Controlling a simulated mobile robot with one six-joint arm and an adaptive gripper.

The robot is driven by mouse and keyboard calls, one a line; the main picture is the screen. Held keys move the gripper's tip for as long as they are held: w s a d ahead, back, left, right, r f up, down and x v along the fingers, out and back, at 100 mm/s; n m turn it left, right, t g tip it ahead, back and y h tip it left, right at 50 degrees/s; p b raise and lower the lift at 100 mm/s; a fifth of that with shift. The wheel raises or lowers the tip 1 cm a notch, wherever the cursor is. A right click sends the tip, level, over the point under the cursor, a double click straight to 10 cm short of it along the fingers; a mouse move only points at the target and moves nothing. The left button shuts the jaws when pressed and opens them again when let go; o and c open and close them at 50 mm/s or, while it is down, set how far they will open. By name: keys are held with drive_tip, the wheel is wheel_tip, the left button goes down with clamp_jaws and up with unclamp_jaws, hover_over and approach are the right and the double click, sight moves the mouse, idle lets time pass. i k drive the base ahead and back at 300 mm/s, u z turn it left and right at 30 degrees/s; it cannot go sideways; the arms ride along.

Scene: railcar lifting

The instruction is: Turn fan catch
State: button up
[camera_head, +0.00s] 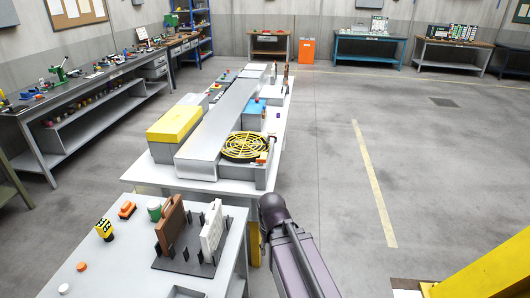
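The fan (245,146) shows as a round yellow guard over a dark centre. It sits at the near right end of a long grey unit on the white table. A small orange-red part (262,158) with a pale piece beside it is at the fan's right edge; it may be the catch, but it is too small to tell which way it is turned. My arm rises from the bottom of the view, its dark joint just in front of the table's near right corner. My gripper does not show, and I see nothing of mine touching the fan.
The grey unit (222,112) runs along the white table (147,176), with a yellow-topped box (174,123) at left. A nearer table (127,268) holds a rack with brown and white panels. A yellow beam (490,270) is at lower right.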

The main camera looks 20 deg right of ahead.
sight(259, 161)
drive_tip(key=z, duration=0.35)
drive_tip(key=i, duration=0.55)
drive_tip(key=z, duration=0.8)
drive_tip(key=i, duration=0.4)
drive_tip(key=z, duration=0.2)
